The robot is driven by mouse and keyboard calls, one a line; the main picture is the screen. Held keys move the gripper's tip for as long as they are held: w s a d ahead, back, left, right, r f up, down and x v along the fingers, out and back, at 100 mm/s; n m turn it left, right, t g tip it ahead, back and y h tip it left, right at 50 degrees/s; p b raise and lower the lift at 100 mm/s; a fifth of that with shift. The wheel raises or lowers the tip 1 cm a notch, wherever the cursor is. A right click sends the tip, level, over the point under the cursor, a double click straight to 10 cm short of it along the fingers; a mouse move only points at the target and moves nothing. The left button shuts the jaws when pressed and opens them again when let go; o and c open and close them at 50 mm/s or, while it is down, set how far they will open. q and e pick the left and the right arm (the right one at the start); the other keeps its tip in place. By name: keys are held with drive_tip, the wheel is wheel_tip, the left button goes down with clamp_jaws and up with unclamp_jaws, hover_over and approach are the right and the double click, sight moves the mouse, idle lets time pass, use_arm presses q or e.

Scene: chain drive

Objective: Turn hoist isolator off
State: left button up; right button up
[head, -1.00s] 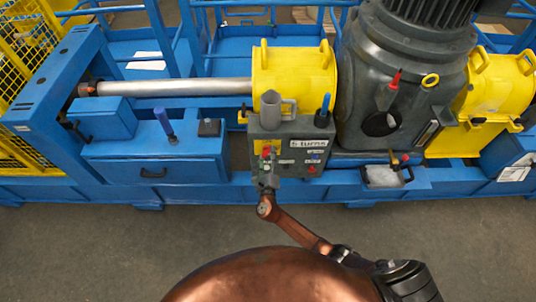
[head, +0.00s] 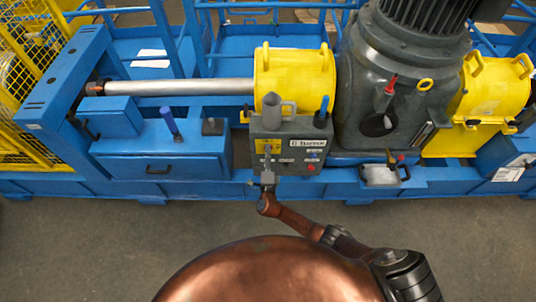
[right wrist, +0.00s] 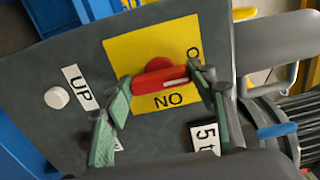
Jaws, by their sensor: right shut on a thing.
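The hoist isolator is a red handle (right wrist: 158,79) on a yellow plate (right wrist: 124,52) on the grey control box. In the right wrist view the plate's "ON" reads upside down just below the handle, and an "O" shows at its right edge. The handle lies nearly level there, with a white mark towards its right end. My right gripper (right wrist: 160,92) is shut on the handle, one green-padded finger at each end. In the head view the right gripper (head: 267,160) is in front of the box (head: 290,165) and hides the handle. My left gripper is not in view.
A white button (right wrist: 56,97) and an "UP" label (right wrist: 79,87) are beside the plate. A grey mug-like holder (head: 272,105) and a blue-handled item (head: 323,108) top the box. A dark motor housing (head: 390,75) stands to the right. The floor in front is clear.

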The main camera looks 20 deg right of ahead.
idle(0.4)
drive_tip(key=o, duration=1.2)
drive_tip(key=shift+c, duration=0.2)
drive_tip(key=v, duration=1.2)
drive_tip(key=s+d+f+m+g, duration=0.4)
drive_tip(key=s+d+f+m, duration=0.15)
drive_tip(key=f, duration=0.35)
drive_tip(key=s+d+f+m+g, duration=0.3)
drive_tip(key=s+d+f+m, duration=0.3)
drive_tip(key=f, duration=0.3)
drive_tip(key=s+d+f+m+g, duration=0.4)
drive_tip(key=s+f+m, duration=0.2)
drive_tip(key=f+m, duration=0.25)
drive_tip(key=s+f+m+g+y, duration=0.1)
drive_tip(key=s+f+m+g, duration=0.1)
drive_tip(key=s+f+m, duration=0.3)
drive_tip(key=s+d+f+m+g+y, duration=0.1)
drive_tip(key=s+f+m, duration=0.4)
drive_tip(key=s+m, duration=0.9)
drive_tip(key=s+d+f+m+g+y, duration=0.1)
drive_tip(key=s+f+m, duration=0.5)
drive_tip(key=s, duration=1.2)
drive_tip(key=m+g+y, duration=0.1)
drive_tip(key=m, duration=0.3)
drive_tip(key=shift+g+y, duration=0.3)
drive_tip(key=shift+y, duration=0.1)
